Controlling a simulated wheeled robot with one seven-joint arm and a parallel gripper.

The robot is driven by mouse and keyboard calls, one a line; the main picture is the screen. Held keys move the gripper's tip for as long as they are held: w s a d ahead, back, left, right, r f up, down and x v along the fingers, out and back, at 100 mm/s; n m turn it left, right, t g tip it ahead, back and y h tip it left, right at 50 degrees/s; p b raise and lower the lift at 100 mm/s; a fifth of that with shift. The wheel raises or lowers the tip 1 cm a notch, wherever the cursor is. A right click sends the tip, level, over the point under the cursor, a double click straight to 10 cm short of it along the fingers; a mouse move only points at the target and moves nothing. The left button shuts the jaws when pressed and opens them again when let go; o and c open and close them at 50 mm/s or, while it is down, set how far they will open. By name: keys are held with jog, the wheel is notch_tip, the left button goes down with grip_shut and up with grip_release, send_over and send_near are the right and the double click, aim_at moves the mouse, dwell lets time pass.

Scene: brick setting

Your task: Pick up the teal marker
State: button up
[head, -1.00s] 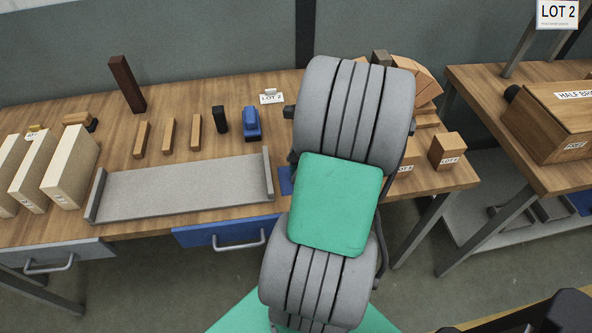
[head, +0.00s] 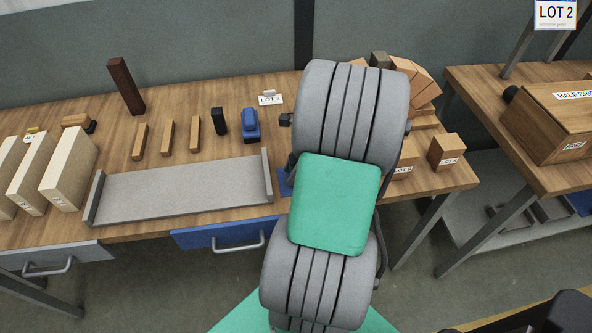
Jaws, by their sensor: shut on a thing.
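I see no teal marker in the head view. My own arm, with thick grey ribbed joints and a teal link, fills the middle of the picture and covers part of the table behind it. My gripper is not visible; the arm's bulk hides that area. What the jaws hold cannot be seen.
The wooden table (head: 205,95) carries a grey tray (head: 185,190), pale blocks (head: 68,168), wooden sticks (head: 167,137), a dark upright block (head: 126,86), a black block (head: 219,121), a blue tool (head: 250,124) and labelled boxes (head: 446,150). A second table (head: 480,95) stands right.

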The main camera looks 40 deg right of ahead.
aim_at(292, 161)
grip_shut()
jog(key=shift+r, duration=0.1)
jog(key=shift+r, duration=0.25)
notch_tip(292, 161, up, 2)
jog(key=shift+r, duration=0.2)
jog(key=s+d+r+p, duration=0.1)
jog(key=s+r+p, duration=0.1)
jog(key=s+r, duration=0.8)
jog(key=s, duration=0.4)
